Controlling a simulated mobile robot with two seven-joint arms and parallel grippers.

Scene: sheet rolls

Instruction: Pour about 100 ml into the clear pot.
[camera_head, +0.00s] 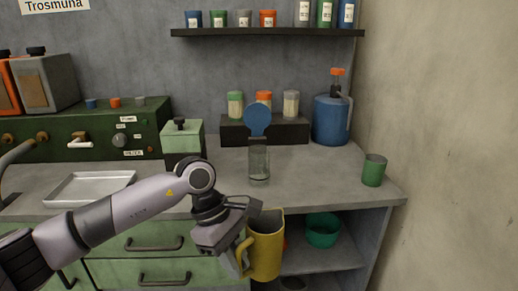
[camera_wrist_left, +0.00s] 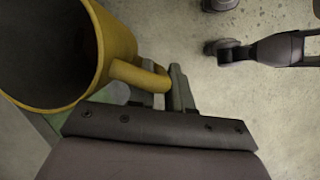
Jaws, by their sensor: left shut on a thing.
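My left gripper (camera_head: 238,258) is shut on the handle of a yellow jug (camera_head: 266,247). In the left wrist view the gripper (camera_wrist_left: 172,88) closes on the handle of the jug (camera_wrist_left: 120,45). The jug is about upright, in front of the counter edge and below the counter top. Its inside looks dark, and I cannot tell the liquid level. The clear pot (camera_head: 259,167) stands on the counter behind and above the jug. A round blue lid (camera_head: 257,119) shows raised above the pot. My right gripper is not in view.
A green cup (camera_head: 374,170) stands at the counter's right end. A green canister (camera_head: 182,139) is left of the pot, and a metal tray (camera_head: 90,188) lies further left. Jars on a dark block (camera_head: 265,131) and a blue container (camera_head: 331,120) stand behind. A green bowl (camera_head: 322,230) sits on the shelf below.

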